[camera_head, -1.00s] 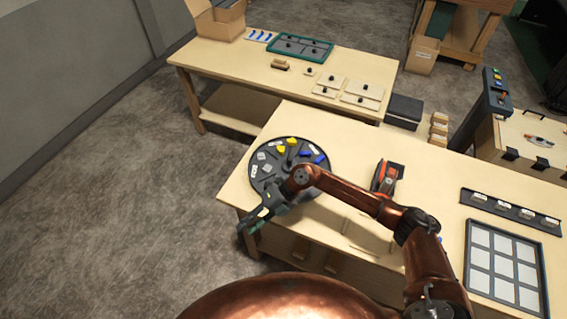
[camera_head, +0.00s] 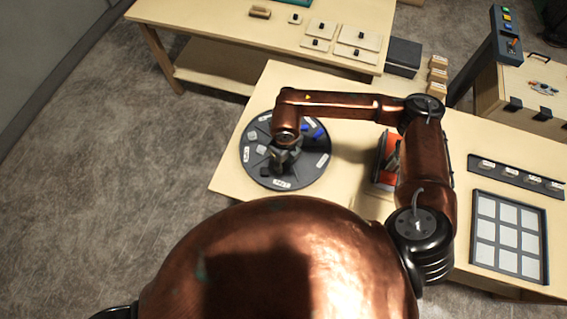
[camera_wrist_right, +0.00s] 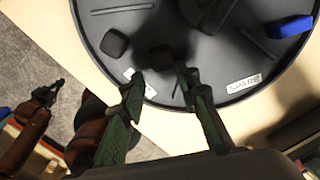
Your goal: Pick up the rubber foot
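The round dark tray (camera_head: 256,171) sits on the near table. In the right wrist view, a small black rounded block, apparently the rubber foot (camera_wrist_right: 160,57), lies on the tray just beyond and between my right fingertips. A similar dark block (camera_wrist_right: 115,42) lies to its left. My right gripper (camera_wrist_right: 163,82) is open, with a gap between its green-grey fingers and nothing held. In the head view the right gripper (camera_head: 284,160) is over the tray, partly hidden by my wrist. A copper arm with a dark end, seemingly my left gripper (camera_wrist_right: 45,96), shows at the wrist view's left edge.
A blue piece (camera_wrist_right: 290,27) and raised dividers share the tray. An orange-red device (camera_head: 385,165) stands to the right, partly behind my forearm. A panel with pale squares (camera_head: 508,235) lies farther right. Another table (camera_head: 200,12) stands behind.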

